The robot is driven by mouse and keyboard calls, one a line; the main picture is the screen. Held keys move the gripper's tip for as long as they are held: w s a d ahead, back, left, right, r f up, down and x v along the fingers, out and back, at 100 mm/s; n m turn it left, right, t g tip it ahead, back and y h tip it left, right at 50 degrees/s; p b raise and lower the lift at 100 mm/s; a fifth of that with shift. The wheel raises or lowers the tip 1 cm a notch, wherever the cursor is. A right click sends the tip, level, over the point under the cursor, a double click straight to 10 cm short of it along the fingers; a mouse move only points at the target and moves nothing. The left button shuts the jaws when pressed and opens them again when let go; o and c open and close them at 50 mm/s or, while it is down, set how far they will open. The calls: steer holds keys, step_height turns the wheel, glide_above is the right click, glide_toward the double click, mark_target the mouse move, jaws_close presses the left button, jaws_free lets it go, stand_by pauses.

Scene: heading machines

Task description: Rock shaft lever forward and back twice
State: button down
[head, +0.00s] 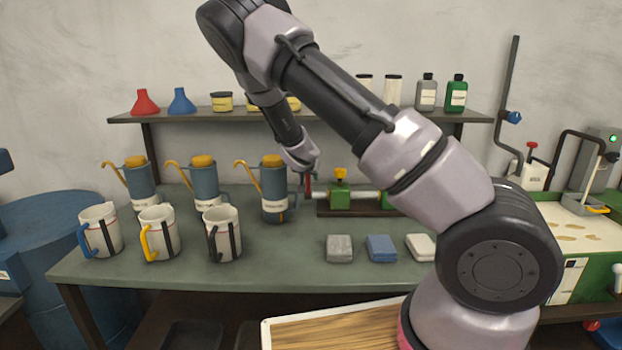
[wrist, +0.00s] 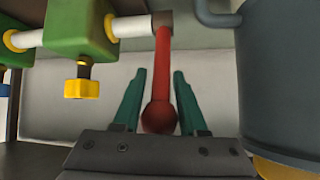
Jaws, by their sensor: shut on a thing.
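The shaft lever (wrist: 163,70) is a red rod with a round red knob at its end. In the wrist view it runs from a grey collar on the pale shaft (wrist: 22,39) down to the knob between my fingers. My gripper (wrist: 158,95) has its two green fingers on either side of the lever near the knob, and is shut on it. In the head view the lever (head: 308,185) shows small at the left end of the shaft, just under my gripper (head: 306,172). Green blocks (head: 340,198) with a yellow knob carry the shaft. My arm hides part of its right end.
A blue-grey oil can (head: 273,190) stands close to the left of the lever; a blue-grey body (wrist: 281,80) shows close beside my gripper in the wrist view. Several mugs (head: 160,232) and small blocks (head: 381,248) stand on the bench. A shelf (head: 200,116) runs behind.

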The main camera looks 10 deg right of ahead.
mark_target(309, 183)
steer(key=t, duration=0.1)
steer(key=s+t, duration=0.1)
steer(key=s, duration=0.1)
steer(key=shift+a+f+t+h, duration=0.25)
steer(key=shift+f+t+h, duration=0.05)
steer(key=shift+f+t, duration=0.1)
steer(key=shift+s+a+f+t+h, duration=0.1)
steer(key=shift+s+f+t+h, duration=0.2)
steer(key=shift+s+t, duration=0.4)
steer(key=shift+s+a+f+t+h, duration=0.15)
steer(key=shift+s+f+t, duration=0.25)
steer(key=shift+t, duration=0.6)
steer(key=c, duration=0.8)
jaws_free()
steer(key=shift+o, duration=0.2)
steer(key=v, duration=1)
steer(key=shift+s, duration=0.4)
steer(key=shift+a+f, duration=0.1)
steer(key=shift+a, duration=0.1)
